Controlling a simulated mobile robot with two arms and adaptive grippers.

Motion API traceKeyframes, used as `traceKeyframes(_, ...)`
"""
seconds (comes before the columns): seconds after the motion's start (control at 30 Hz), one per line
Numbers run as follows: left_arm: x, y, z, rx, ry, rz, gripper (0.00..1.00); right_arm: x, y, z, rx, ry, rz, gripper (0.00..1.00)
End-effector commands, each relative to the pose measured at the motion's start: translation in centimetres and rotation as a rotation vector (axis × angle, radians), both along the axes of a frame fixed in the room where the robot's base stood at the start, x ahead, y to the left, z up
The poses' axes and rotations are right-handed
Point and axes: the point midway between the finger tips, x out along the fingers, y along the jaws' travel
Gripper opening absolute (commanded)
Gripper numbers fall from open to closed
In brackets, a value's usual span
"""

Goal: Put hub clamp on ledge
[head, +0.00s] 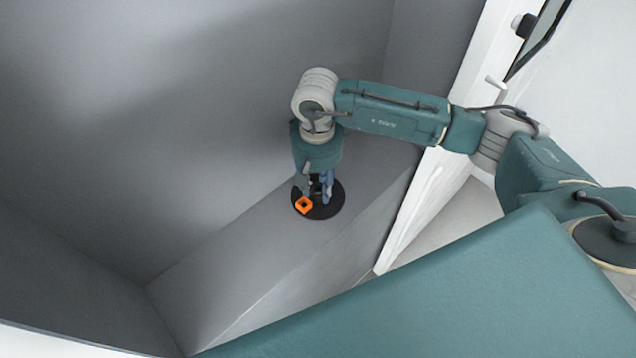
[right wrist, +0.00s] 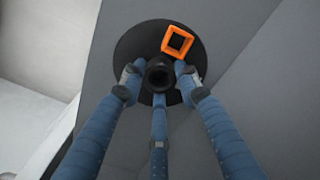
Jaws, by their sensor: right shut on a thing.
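The hub clamp is a black disc with a central knob and an orange square part (head: 304,205). Its disc (right wrist: 132,50) also shows in the right wrist view. My right gripper (head: 318,187) points down with its blue fingers closed around the knob at the centre of the clamp. The three fingers (right wrist: 158,88) show from above in the right wrist view. The grey ledge (head: 255,252) runs diagonally below the clamp. The disc lies flat over the ledge; I cannot tell whether it touches it. My left gripper is out of view.
A tall grey wall (head: 180,130) rises behind the ledge. A white upright frame edge (head: 432,180) stands right of the ledge, under my right arm. The ledge left of the clamp is bare. A pale floor shows beyond the ledge in the right wrist view (right wrist: 30,115).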

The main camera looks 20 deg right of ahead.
Motion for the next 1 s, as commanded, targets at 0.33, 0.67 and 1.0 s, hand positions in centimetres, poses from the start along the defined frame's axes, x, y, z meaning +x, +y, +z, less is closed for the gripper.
traceKeyframes(0.33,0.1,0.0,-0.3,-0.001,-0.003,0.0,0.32,0.0,0.0,-0.2,0.0,0.0,0.0,0.51)
traceKeyframes(0.67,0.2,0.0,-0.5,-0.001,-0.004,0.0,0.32,0.1,0.0,0.6,0.0,-0.004,0.0,0.51)
traceKeyframes(1.0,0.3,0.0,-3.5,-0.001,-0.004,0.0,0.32,0.2,0.0,7.6,0.0,-0.007,0.0,0.51)
